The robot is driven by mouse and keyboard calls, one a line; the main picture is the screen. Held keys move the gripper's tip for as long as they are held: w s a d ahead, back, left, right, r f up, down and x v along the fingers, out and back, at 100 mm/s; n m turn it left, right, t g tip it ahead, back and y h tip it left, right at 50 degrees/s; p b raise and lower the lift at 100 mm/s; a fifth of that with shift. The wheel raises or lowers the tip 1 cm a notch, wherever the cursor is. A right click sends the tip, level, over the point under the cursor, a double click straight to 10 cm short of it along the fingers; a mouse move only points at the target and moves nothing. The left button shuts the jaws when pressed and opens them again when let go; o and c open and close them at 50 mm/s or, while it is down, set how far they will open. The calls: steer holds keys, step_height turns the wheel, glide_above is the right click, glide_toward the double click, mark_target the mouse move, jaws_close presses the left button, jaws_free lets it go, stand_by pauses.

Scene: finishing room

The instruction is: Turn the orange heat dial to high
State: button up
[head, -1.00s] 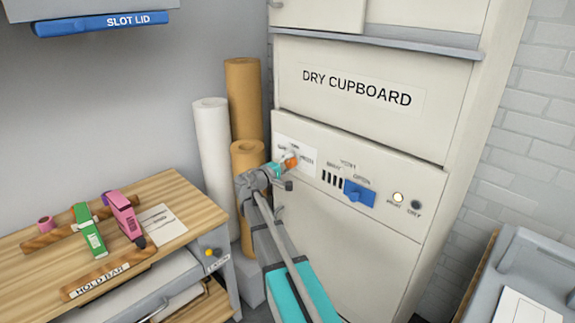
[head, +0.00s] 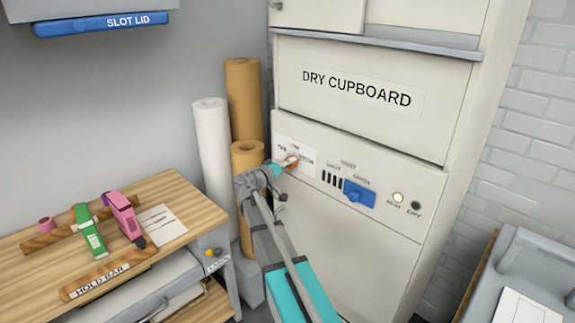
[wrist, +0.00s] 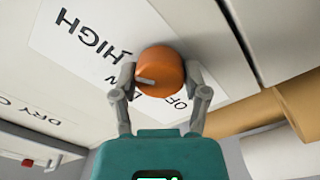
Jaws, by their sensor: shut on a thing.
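The orange heat dial (head: 292,162) is on the left of the dry cupboard's lower panel, mostly covered by my gripper (head: 283,166) in the head view. In the wrist view my gripper (wrist: 160,78) is shut on the orange dial (wrist: 160,71), one finger on each side. The dial's white label plate (wrist: 95,35) appears upside down, with HIGH at upper left, LOW partly behind the left finger and OFF below the dial. The dial's grey pointer mark lies on its lower left, roughly toward LOW.
Paper rolls (head: 212,150) stand close left of the arm. A wooden bench (head: 165,190) with tools is further left. The panel below the dial is clear.

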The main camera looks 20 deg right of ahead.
steer(key=shift+d, duration=0.1)
stand_by(0.3)
steer(key=o, duration=1.1)
steer(key=shift+o, duration=0.2)
steer(key=v, duration=0.7)
steer(key=shift+a, duration=0.25)
steer(key=shift+s, duration=0.1)
